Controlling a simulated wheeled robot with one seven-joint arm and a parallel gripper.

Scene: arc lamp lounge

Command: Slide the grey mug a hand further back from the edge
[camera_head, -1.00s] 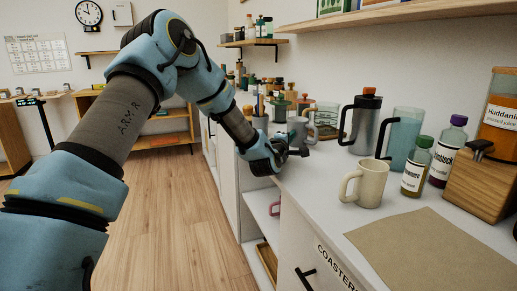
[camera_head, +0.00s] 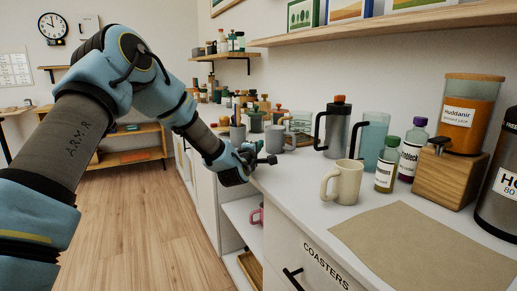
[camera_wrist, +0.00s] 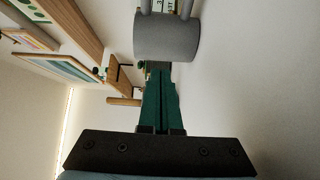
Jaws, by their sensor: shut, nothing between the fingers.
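The grey mug (camera_head: 274,139) stands upright on the white counter (camera_head: 300,193), near its left edge, with its handle toward the right. My gripper (camera_head: 271,160) is at the counter edge on the near side of the mug, low over the top. In the wrist view the mug (camera_wrist: 167,38) is straight ahead of the fingertips (camera_wrist: 160,68). The green fingers are together with nothing between them. I cannot tell whether the tips touch the mug.
A cream mug (camera_head: 342,183) stands nearer on the counter, beside a tan mat (camera_head: 425,245). A dark steel pitcher (camera_head: 338,128) and a blue-tinted pitcher (camera_head: 373,140) stand to the right. Several jars and bottles crowd the counter behind the grey mug.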

